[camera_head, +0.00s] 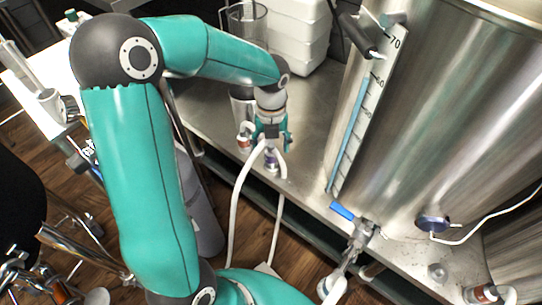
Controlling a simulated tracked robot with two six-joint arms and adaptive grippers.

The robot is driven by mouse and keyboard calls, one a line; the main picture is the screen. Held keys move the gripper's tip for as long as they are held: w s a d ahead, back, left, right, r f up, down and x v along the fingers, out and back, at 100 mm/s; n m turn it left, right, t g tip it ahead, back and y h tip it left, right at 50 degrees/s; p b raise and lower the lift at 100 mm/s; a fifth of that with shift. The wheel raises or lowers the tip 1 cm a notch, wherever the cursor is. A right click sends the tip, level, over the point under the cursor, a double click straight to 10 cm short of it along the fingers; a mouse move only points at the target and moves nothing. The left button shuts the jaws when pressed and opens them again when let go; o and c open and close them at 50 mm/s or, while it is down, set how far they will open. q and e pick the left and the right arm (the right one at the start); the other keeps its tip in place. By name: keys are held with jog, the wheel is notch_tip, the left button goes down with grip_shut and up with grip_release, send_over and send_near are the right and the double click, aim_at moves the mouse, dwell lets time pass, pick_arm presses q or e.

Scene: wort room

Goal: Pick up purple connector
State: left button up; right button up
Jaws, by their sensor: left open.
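The purple connector (271,160) is a small dark-purple and white piece at the front edge of the steel bench, with white hose close by. My left gripper (271,148) comes down from above, directly over the connector. Its teal fingers are open, and the connector shows just below and between them. The wrist and fingers hide the connector's upper part, so I cannot tell whether they touch it. My right gripper is not in view.
A red-and-white connector (244,141) sits close left of the gripper. A large steel kettle (430,130) with a blue-handled valve (342,210) stands to the right. White containers (296,35) are behind. White hoses (236,205) hang in front of the bench.

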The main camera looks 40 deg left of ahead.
pick_arm(q)
notch_tip(320, 180, down, 4)
jog(key=shift+w+a+f+b, duration=0.15)
jog(key=shift+f+b, duration=0.05)
jog(key=shift+b, duration=0.55)
grip_shut()
jog(key=shift+r, duration=0.2)
notch_tip(320, 180, up, 20)
jog(key=p, duration=0.6)
jog(key=shift+f, duration=0.1)
notch_tip(320, 180, up, 4)
jog(key=r+p, duration=0.1)
jog(key=p, duration=0.4)
send_over(271, 152)
jog(key=w, duration=0.1)
jog(key=shift+a+f, duration=0.25)
jog(key=shift+a, duration=0.15)
